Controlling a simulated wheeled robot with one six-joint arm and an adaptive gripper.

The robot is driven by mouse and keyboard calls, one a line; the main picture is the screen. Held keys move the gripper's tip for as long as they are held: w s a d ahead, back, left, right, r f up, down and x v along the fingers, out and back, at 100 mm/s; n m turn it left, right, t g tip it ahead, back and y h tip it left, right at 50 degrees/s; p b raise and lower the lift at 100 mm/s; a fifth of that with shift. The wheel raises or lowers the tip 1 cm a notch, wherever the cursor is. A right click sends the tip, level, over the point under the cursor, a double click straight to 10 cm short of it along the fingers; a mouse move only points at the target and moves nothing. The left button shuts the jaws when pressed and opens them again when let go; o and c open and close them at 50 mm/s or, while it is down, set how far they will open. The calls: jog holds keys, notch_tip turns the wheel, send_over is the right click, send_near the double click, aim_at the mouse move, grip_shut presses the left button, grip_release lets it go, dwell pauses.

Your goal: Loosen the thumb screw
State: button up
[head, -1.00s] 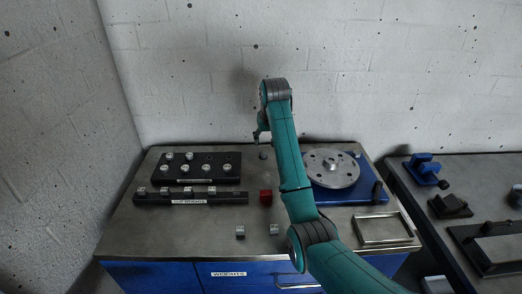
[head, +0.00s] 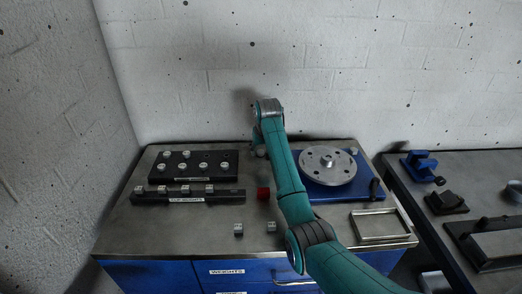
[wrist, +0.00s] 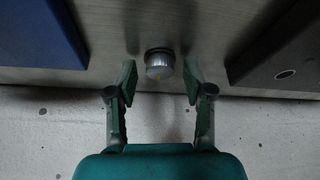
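A small round silver knob with a ribbed side, which looks like the thumb screw (wrist: 160,63), stands on the grey bench top in the wrist view. It is upright between my two fingertips. My gripper (wrist: 160,82) is open, with a gap between each finger and the knob. In the head view my gripper (head: 259,142) points down at the back of the bench, between the black weight block and the blue rotor stand. There the arm and gripper largely hide the knob.
The rotor disc (head: 328,165) sits on the blue stand (head: 355,192) to the right. A black block with several silver weights (head: 210,176) is on the left, with a labelled rack (head: 225,196) before it.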

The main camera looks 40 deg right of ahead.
grip_shut()
jog(key=shift+n, duration=0.4)
jog(key=n, duration=0.1)
jog(key=n+y, duration=0.1)
jog(key=n, duration=0.1)
jog(key=n+y, duration=0.1)
jog(key=shift+d+t, duration=0.25)
jog(key=shift+t, duration=0.05)
jog(key=n+y, duration=0.1)
jog(key=n, duration=0.4)
jog(key=shift+d+y, duration=0.1)
jog(key=shift+y, duration=0.3)
jog(key=n+g+y, duration=0.1)
jog(key=n, duration=0.4)
jog(key=shift+w+d+n+g+y, duration=0.1)
jog(key=shift+w+n+g+y, duration=0.05)
jog(key=shift+n+g+y, duration=0.2)
jog(key=shift+w+n+g+y, duration=0.1)
jog(key=shift+n+g+y, duration=0.4)
jog(key=shift+n, duration=1.05)
jog(key=shift+n+g, duration=0.55)
jog(key=shift+n, duration=0.25)
